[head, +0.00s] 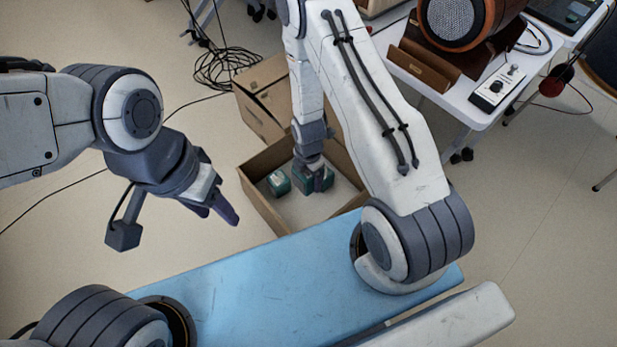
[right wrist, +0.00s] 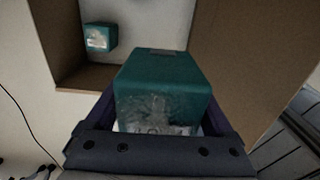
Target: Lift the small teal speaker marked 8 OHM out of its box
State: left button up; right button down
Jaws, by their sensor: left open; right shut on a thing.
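A cardboard box (head: 262,213) stands open on the floor with two small teal speakers at it. My right gripper (head: 312,183) reaches into the box and is shut on one teal speaker (right wrist: 163,84), its fingers on either side. In the head view the gripper partly hides this speaker. I cannot tell whether it still touches the box floor. The other teal speaker (head: 278,183) lies to its left, apart from the gripper; it also shows in the right wrist view (right wrist: 100,37), near a box corner. I cannot read either marking. My left gripper (head: 224,208) is open and empty, left of the box.
A white table (head: 455,105) at the upper right holds a large orange-rimmed speaker (head: 453,20), a brown stand (head: 424,67) and a small switch box (head: 497,87). Black cables (head: 222,68) lie coiled on the floor behind.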

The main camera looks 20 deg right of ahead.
notch_tip(320, 180, up, 9)
jog(key=p, duration=0.5)
jog(key=shift+p, duration=0.4)
jog(key=shift+r, duration=0.1)
